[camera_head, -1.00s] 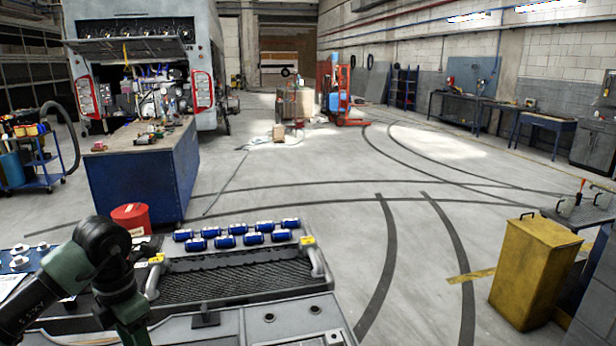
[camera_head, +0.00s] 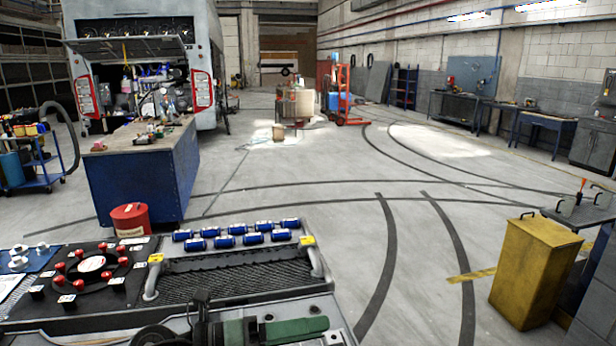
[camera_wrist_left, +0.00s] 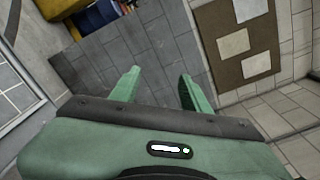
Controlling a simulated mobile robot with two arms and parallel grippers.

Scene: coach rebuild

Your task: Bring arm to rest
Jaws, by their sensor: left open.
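My right gripper is in neither view.
Just ahead is a bench with a black ribbed tray (camera_head: 240,281), several blue cylinders (camera_head: 240,234) and a red-knobbed panel (camera_head: 91,264). A red bucket (camera_head: 131,220) stands beyond. A yellow bin (camera_head: 533,270) is at right.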

